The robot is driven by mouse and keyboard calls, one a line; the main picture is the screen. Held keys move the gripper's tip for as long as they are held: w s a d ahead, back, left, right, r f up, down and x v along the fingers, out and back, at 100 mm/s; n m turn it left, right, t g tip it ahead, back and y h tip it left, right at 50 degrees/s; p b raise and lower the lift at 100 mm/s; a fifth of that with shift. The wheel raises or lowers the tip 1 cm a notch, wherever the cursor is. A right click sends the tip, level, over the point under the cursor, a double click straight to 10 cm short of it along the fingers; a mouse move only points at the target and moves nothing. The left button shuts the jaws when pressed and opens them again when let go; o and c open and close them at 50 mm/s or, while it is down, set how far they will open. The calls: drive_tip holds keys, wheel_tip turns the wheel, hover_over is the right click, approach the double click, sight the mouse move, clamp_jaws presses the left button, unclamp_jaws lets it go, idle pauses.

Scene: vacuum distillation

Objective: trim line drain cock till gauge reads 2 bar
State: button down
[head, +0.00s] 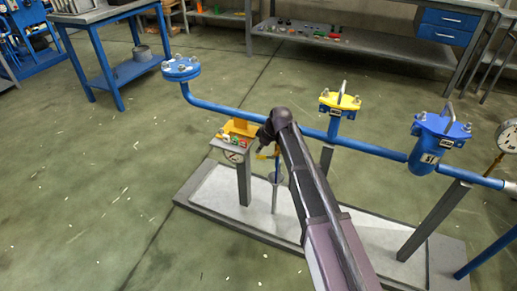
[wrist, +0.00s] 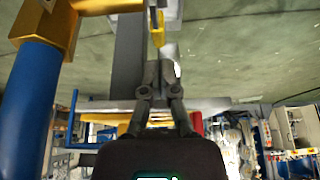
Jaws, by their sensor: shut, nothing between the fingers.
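A blue pipe line (head: 225,110) runs across the head view from a flange at left to a round dial gauge (head: 508,136) at the right edge. The gauge's reading is too small to tell. Under the line, beside my wrist, hangs a small yellow part (head: 276,152), perhaps the drain cock's handle; my arm partly hides it. In the wrist view a yellow lever-like piece (wrist: 157,30) shows just beyond my fingertips. My gripper (wrist: 158,72) is shut and empty, its tips close to that piece; I cannot tell whether they touch.
A yellow-topped valve (head: 340,103) and a blue strainer-like body (head: 425,150) sit on the line. Grey posts carry it above a pale tray (head: 265,215). A small post holds a second dial (head: 234,157) and coloured buttons. A blue pipe with brass fitting (wrist: 45,25) stands close at left.

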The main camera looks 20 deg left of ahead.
drive_tip(key=shift+d+f+b, duration=0.15)
drive_tip(key=shift+f+b, duration=0.15)
drive_tip(key=shift+f, duration=0.2)
drive_tip(key=shift+d, duration=0.1)
